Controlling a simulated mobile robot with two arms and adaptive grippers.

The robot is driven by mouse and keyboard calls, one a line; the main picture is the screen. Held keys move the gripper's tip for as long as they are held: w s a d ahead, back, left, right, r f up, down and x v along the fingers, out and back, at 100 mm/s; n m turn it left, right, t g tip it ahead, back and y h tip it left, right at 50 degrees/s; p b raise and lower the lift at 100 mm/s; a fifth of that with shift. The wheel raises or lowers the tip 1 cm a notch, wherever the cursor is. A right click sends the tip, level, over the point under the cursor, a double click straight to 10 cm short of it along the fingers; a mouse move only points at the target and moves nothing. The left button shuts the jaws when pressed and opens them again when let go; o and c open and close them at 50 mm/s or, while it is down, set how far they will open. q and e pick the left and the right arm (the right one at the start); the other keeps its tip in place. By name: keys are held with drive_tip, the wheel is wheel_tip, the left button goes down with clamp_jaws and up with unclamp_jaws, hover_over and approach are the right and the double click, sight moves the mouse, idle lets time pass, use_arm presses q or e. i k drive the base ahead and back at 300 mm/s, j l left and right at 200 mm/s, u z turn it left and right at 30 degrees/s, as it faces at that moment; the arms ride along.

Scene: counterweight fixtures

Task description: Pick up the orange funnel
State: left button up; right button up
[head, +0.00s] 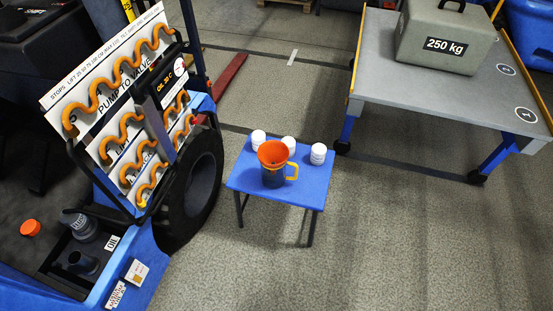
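The orange funnel (273,152) sits upright in the mouth of a dark jug (274,178) with a yellow handle. The jug stands near the middle of a small blue table (308,190). The funnel's wide orange rim faces up, and its lower part is hidden inside the jug. Neither of my grippers shows in the head view.
Several white containers (318,153) stand behind the funnel. A grey wheeled table (385,75) holds a 250 kg weight (445,38). The floor in front is clear.

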sight(271, 153)
drive_tip(key=i+l, duration=0.1)
drive_tip(key=l, duration=0.3)
drive_tip(key=i+l+u, duration=0.1)
drive_tip(key=l, duration=0.35)
drive_tip(key=i+l, duration=0.15)
drive_tip(key=l, duration=0.25)
drive_tip(key=i+l+u, duration=0.1)
drive_tip(key=l, duration=0.35)
